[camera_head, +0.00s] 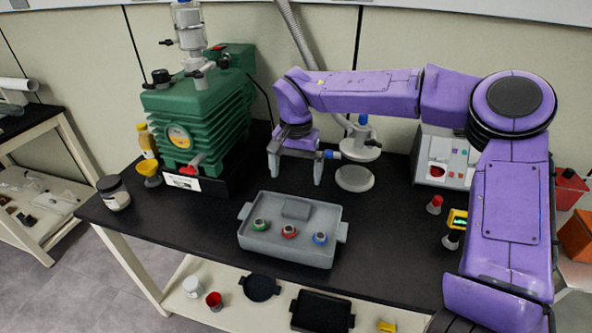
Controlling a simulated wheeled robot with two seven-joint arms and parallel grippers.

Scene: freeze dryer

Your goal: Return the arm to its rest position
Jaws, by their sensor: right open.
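My right arm, purple, comes in from the right and reaches across the back of the black table. My right gripper (296,172) is open and points down over the table. It is beside the freeze dryer's round white plate and lid (361,149), and I see nothing between its fingers. A blue-tipped valve (331,154) shows close to the right finger; I cannot tell whether they touch. My left gripper is not in view.
A grey tray (262,255) with several coloured-ringed vials stands in front of the gripper. A green pump (197,125) stands at the left. A white control box (441,160) stands behind my arm at the right.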

